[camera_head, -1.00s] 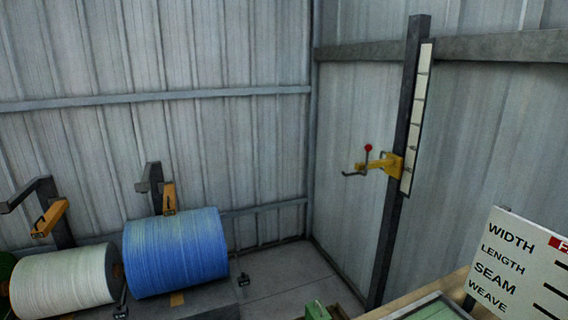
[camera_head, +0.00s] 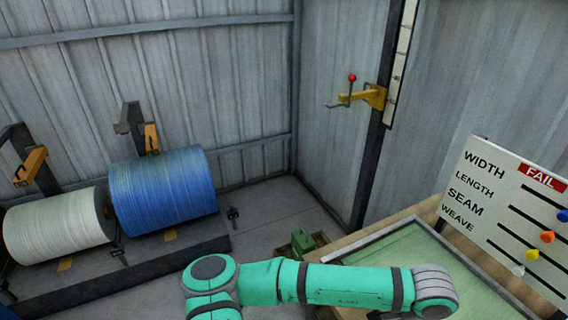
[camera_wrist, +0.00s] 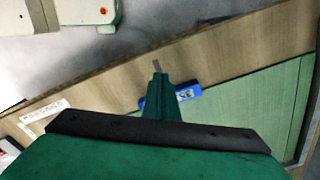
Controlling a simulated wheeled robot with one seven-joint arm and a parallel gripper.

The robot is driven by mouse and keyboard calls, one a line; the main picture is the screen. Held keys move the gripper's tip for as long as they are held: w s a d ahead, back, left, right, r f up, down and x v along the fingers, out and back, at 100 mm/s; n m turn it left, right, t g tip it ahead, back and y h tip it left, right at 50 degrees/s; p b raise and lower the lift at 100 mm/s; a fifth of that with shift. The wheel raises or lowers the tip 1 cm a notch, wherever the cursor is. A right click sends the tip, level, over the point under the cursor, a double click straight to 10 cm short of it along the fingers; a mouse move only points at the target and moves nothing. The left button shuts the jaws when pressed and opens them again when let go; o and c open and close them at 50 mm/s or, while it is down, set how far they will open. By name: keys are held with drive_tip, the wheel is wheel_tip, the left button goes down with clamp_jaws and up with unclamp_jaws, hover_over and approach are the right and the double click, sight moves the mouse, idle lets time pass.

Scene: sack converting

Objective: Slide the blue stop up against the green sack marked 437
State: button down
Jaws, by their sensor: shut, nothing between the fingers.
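In the wrist view a blue block (camera_wrist: 188,93) with a pale marking, which looks like the blue stop, lies on the wooden tabletop at the edge of a green sheet (camera_wrist: 250,105). I cannot read 437 on the sheet, nor tell whether it is the sack. A green surface in a pale frame (camera_head: 428,256) shows in the head view. My gripper (camera_wrist: 157,66) is shut and empty. Its fingers cover the block's middle in the wrist view; I cannot tell whether they touch it.
A WIDTH, LENGTH, SEAM, WEAVE board (camera_head: 500,200) with coloured knobs stands at the right. A blue roll (camera_head: 163,192) and a pale roll (camera_head: 58,225) lie on the left. A yellow bracket (camera_head: 372,96) juts from the dark post. A white label (camera_wrist: 42,113) lies on the wood.

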drive_tip(key=shift+r, duration=3)
